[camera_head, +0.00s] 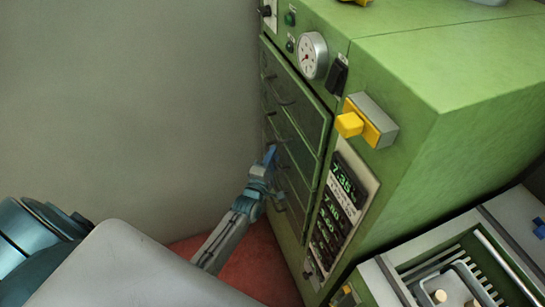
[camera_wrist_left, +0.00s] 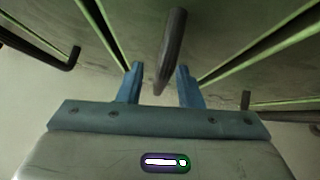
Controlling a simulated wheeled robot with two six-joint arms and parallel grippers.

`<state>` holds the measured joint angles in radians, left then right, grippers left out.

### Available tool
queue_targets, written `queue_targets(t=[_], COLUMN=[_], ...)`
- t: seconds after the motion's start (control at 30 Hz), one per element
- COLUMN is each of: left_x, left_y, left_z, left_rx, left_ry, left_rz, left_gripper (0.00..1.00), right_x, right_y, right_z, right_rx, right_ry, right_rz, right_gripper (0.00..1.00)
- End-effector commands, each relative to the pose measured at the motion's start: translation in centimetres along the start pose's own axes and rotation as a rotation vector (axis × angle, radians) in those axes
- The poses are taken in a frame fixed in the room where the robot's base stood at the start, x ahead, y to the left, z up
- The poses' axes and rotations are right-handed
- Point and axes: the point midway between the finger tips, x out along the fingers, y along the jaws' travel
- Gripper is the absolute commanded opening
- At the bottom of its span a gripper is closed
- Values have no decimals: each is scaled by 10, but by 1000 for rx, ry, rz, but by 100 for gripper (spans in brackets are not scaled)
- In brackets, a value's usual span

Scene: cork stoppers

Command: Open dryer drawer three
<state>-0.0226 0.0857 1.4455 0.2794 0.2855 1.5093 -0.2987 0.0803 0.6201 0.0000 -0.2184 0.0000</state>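The green dryer (camera_head: 400,85) stands at the right in the head view, with dark drawer fronts (camera_head: 297,97) stacked on its left-facing side. The drawers carry dark bar handles. My left gripper (camera_head: 270,158) is at the lower drawer fronts. In the left wrist view my left gripper (camera_wrist_left: 160,68) has its blue fingers apart, and one dark handle (camera_wrist_left: 173,45) reaches into the gap between them. The fingers do not look closed on it. I cannot tell for certain which drawer this handle belongs to. My right gripper is not in view.
A dial gauge (camera_head: 313,55), a yellow-and-grey switch (camera_head: 369,121) and a panel of green digits (camera_head: 341,205) are beside the drawers. A grey tray unit (camera_head: 490,222) stands at the lower right. Other handles (camera_wrist_left: 73,58) flank the gripper. Open space lies left of the drawers.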

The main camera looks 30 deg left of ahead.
Motion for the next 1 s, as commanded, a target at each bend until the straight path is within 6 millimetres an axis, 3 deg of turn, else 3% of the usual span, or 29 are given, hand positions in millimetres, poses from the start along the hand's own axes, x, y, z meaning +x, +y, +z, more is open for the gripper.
queue_targets(t=[0.17, 0.33, 0.6, 1.0], left_x=[0, 0, -5, -57], left_y=[0, 0, 0, 14], left_z=[0, 0, -4, -57], left_rx=[0, 0, 3, 3], left_ry=[0, 0, 0, 1], left_rz=[0, -1, -2, -3], left_gripper=[32, 0, 0, 0], right_x=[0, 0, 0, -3], right_y=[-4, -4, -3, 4], right_z=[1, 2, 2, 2], right_rx=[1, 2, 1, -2], right_ry=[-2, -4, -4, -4], right_rz=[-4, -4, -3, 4], right_gripper=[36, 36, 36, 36])
